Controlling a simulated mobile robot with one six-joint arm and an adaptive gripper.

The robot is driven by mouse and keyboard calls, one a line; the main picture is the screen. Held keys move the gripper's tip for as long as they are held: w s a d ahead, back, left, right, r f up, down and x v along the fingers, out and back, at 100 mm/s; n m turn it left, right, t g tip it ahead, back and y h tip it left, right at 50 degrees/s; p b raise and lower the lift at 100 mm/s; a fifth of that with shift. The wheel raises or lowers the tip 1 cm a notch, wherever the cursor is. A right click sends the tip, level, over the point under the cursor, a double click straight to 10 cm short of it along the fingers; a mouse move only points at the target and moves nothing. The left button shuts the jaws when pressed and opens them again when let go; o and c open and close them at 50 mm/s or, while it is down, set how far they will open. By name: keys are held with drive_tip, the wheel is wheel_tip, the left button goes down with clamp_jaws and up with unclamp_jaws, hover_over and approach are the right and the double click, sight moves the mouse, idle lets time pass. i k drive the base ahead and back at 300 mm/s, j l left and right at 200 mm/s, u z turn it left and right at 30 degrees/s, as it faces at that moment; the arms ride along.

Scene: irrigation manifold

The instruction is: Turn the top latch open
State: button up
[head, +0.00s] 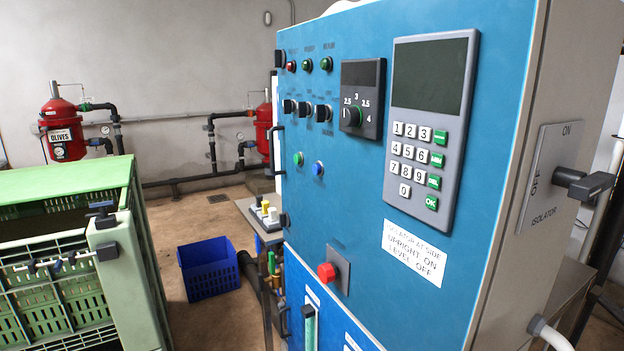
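A blue control cabinet (345,205) stands close in front of me, its door facing left of me. A small dark latch (280,58) sits high on the left edge of its door, seen at a steep angle. A similar dark latch (284,220) sits lower on the same edge. The door looks closed against the cabinet. The latches are too small and oblique to tell how they are turned. My gripper is not in view.
An isolator lever (590,186) on the cabinet's right side lies about level. The door carries a keypad (432,130), a rotary dial (354,116) and a red button (327,271). A green crate (150,270) stands at left. A blue crate (209,270) is on the floor.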

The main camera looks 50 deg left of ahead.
sight(280, 56)
drive_tip(key=u, duration=1.85)
drive_tip(key=i+j, duration=0.05)
